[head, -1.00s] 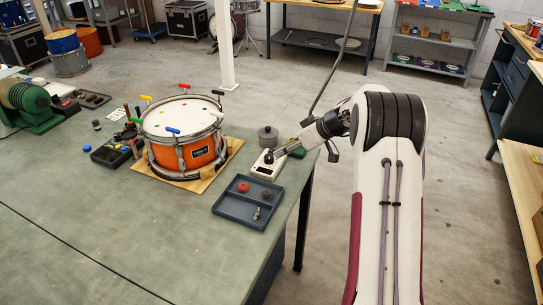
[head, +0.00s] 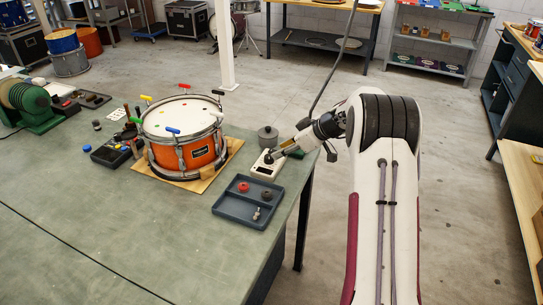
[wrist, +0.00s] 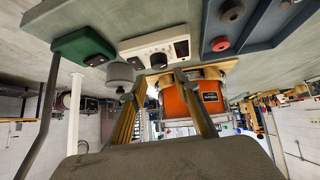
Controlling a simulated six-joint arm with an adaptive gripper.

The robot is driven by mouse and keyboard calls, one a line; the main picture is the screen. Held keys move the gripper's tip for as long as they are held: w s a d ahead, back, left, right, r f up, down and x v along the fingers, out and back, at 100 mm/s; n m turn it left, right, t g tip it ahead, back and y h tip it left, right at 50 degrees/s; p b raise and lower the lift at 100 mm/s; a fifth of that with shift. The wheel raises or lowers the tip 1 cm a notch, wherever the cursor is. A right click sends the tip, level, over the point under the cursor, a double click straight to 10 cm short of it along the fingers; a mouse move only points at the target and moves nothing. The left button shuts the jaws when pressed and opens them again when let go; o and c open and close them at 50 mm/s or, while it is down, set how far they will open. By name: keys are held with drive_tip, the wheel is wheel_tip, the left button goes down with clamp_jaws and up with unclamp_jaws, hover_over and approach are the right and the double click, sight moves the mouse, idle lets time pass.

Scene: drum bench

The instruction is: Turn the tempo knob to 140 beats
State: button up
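The tempo box (head: 266,167) is a cream-white unit at the right edge of the green bench, beside the drum. In the wrist view, which is upside down, the white box (wrist: 150,46) has a dark panel at one end. Its round knob (wrist: 158,60) shows close beyond my fingertips, between them in the picture. My gripper (wrist: 160,76) has its two fingers apart, with nothing visibly held. I cannot tell whether either finger touches the knob. In the head view my gripper (head: 273,155) is low over the box and hides part of it. The tempo reading is not legible.
An orange snare drum (head: 184,150) on a wooden board stands left of the box. A dark divided tray (head: 233,208) with small parts lies in front. A grey lidded pot (head: 268,137) and a green block (wrist: 82,44) sit close by. Front-left bench is clear.

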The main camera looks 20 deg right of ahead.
sight(269, 157)
drive_tip(key=shift+x, duration=3.25)
drive_tip(key=c, duration=0.8)
